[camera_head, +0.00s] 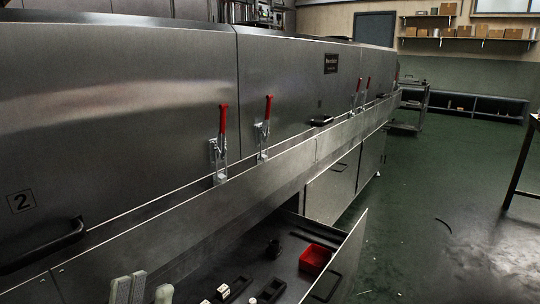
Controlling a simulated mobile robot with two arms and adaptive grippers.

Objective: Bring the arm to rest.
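The tips of my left gripper (143,290) show at the bottom edge, left of centre, as pale grey finger parts pointing up. The rest of this gripper and its arm are cut off by the frame. No object shows between the finger parts, and how far apart they stand is unclear. They appear in front of the steel dryer's (130,100) lower front, left of the open drawer (290,262). My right gripper is not in view.
The drawer holds a red bin (316,258), a black object (273,247) and several small dark and white parts. Its front panel (340,268) juts into the aisle. Red-handled clamps (222,135) line the dryer. The green floor (430,220) at right is mostly free; a table (525,165) stands far right.

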